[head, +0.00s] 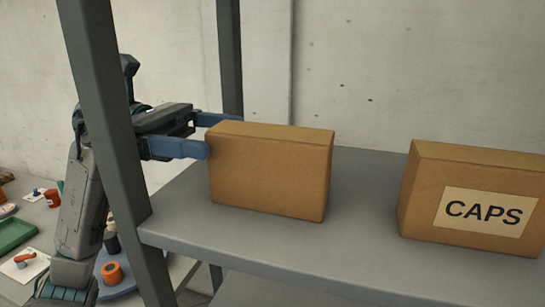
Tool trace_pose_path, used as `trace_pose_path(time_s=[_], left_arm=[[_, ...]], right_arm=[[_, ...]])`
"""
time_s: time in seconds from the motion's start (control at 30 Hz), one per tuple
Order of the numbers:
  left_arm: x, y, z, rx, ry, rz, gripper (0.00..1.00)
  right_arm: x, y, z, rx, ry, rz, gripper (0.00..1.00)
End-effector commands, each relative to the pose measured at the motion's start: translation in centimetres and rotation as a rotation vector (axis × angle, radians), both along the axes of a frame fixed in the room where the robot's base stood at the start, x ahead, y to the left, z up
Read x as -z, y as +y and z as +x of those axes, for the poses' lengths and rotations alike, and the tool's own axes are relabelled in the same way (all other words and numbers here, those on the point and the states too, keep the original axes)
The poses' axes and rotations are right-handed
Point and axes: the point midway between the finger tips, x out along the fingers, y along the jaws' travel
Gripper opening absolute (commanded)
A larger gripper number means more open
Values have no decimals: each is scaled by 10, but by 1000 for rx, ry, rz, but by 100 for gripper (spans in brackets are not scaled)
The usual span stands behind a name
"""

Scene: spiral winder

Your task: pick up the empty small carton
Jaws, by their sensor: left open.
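A plain brown carton (268,172) stands upright on the grey shelf (245,240), left of centre. It shows no label on the sides I see, and I cannot see inside it. My left gripper (212,136) reaches in from the left, past the shelf post. Its two blue fingers are spread apart at the carton's left end. The near fingertip is at the near left edge, and the far finger runs to the back top corner. I cannot tell whether they touch it. My right gripper is not in view.
A second brown carton labelled CAPS (485,210) stands to the right on the same shelf, with a clear gap between. A grey post (112,120) rises at the shelf's left front. A lower left table holds a green tray (15,234) and small parts.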

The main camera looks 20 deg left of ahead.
Motion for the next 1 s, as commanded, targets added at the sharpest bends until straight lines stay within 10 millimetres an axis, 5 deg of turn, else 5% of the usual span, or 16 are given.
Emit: trace_pose_path(time_s=[0.53, 0.9, 1.0], left_arm=[[-8, -48, 6, 3, 0, -2, 80], [-6, -54, 6, -1, 0, 0, 80], [-6, -54, 6, -1, 0, 0, 62]], right_arm=[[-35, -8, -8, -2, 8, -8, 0], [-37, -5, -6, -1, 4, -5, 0], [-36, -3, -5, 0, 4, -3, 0]])
